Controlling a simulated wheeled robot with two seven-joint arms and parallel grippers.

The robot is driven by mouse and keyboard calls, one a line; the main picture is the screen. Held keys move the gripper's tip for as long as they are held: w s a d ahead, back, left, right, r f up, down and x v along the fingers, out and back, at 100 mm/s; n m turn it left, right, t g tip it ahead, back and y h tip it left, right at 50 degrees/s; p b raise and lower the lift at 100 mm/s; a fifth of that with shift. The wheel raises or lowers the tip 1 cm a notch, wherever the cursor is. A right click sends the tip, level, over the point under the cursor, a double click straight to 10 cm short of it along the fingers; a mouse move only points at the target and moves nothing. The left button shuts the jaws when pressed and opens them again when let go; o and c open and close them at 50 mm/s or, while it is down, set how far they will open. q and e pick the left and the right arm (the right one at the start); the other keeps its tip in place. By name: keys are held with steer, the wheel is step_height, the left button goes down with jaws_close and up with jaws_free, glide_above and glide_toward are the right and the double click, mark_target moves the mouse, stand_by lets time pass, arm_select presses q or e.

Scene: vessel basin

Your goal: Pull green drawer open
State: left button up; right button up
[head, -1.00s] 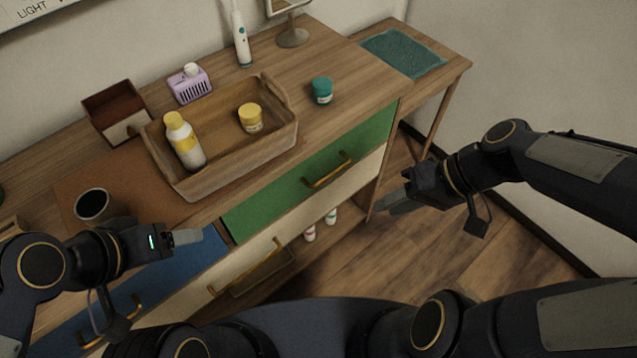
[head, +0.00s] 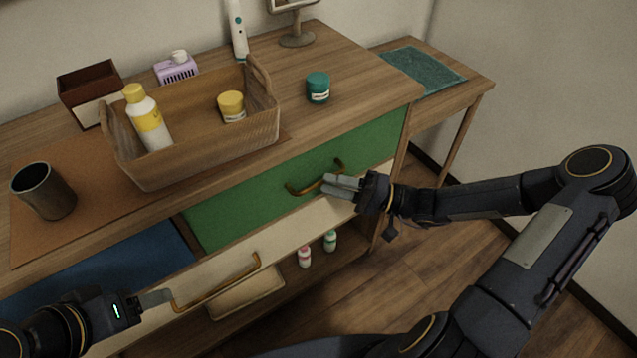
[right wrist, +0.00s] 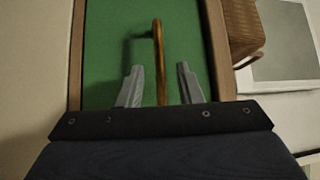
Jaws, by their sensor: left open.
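The green drawer (head: 233,211) sits at the front of the wooden cabinet and looks shut, with a brass bar handle (head: 298,190). My right gripper (head: 338,185) is at the right part of this handle. In the right wrist view, its two fingers (right wrist: 160,88) are apart, one on each side of the handle (right wrist: 158,45), with gaps to both. The green drawer front (right wrist: 105,55) fills the middle of that view. My left gripper (head: 157,298) is open and empty, low at the left near the cream drawer's handle.
A cream drawer (head: 225,275) with a brass handle lies below, and a blue drawer (head: 105,275) is at left. A wicker basket (head: 205,150) holding a bottle and a yellow-lidded jar, a dark cup (head: 45,192) and a teal jar (head: 318,88) stand on top. Floor at right is clear.

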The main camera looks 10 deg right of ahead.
mark_target(320, 181)
steer(key=shift+x, duration=1.75)
jaws_close()
